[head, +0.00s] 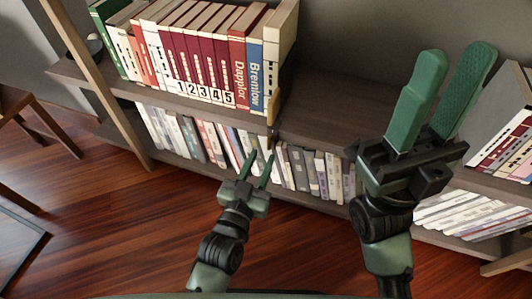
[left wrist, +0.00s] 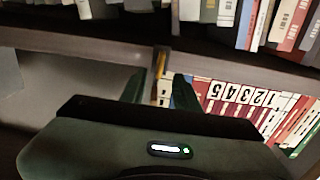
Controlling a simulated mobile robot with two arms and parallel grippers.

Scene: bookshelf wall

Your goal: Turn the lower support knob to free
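A narrow upright support (head: 272,106) with a tan edge stands at the right end of the upper book row. A small dark and tan piece (head: 270,141) shows below it at the shelf edge; I cannot tell for sure that it is the lower knob. My left gripper (head: 261,154) is open just below and in front of that piece, fingers pointing up at the shelf. In the left wrist view, a thin yellow-tan piece (left wrist: 160,66) shows between the two separated fingertips (left wrist: 158,84); contact cannot be told. My right gripper (head: 457,58) is raised, open and empty.
The upper shelf (head: 325,118) is bare right of the support. Numbered red books (head: 195,60) and a blue book (head: 256,70) stand left of it. The lower shelf holds several books (head: 310,172). A wooden chair (head: 35,125) stands at left on the floor.

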